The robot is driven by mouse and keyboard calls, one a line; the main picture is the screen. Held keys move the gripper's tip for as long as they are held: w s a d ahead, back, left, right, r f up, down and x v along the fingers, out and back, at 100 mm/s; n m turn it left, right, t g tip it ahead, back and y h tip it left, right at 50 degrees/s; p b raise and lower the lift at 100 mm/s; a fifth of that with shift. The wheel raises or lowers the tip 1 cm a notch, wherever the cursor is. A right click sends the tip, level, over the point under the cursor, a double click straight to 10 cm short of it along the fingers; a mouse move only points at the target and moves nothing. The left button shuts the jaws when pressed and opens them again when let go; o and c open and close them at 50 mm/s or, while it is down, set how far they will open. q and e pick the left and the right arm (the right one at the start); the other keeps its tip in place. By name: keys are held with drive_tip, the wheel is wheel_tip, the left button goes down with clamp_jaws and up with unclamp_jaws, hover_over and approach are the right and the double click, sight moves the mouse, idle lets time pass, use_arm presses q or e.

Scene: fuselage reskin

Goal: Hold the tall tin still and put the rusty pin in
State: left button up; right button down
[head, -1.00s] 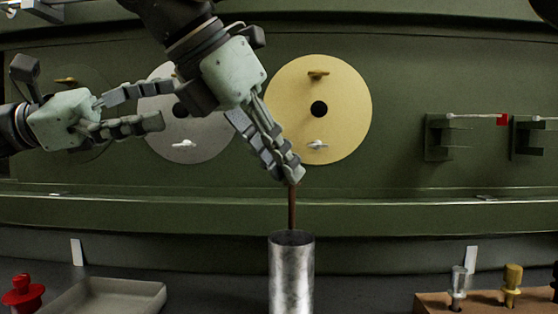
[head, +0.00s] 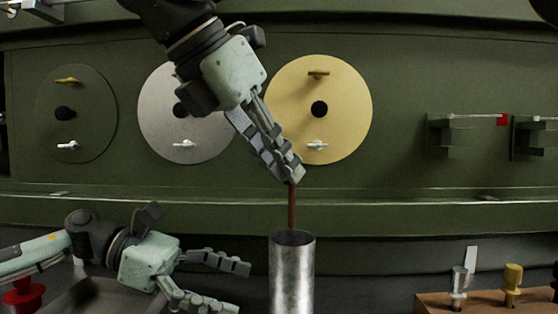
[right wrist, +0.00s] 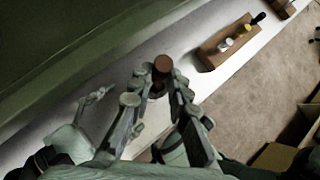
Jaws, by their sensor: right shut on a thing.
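The tall tin (head: 292,275) is a shiny metal cylinder standing upright at the bottom middle of the head view. My right gripper (head: 293,178) is shut on the rusty pin (head: 292,207), which hangs upright above the tin. The pin's lower end meets the tin's rim in the picture; I cannot tell whether it is inside the mouth. In the right wrist view the pin's round brown end (right wrist: 162,64) shows between the fingertips. My left gripper (head: 243,288) is open and empty, left of the tin and apart from it.
A grey tray (head: 92,291) and a red knobbed object (head: 24,293) lie at the lower left, partly behind my left arm. A wooden block (head: 435,303) with several pegs stands at the lower right. The green wall behind carries round discs (head: 345,105) and brackets (head: 440,140).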

sight(283, 303)
use_arm(q)
drive_tip(key=shift+x, duration=3.8)
drive_tip(key=shift+c, duration=0.6)
drive_tip(key=c, duration=1.1)
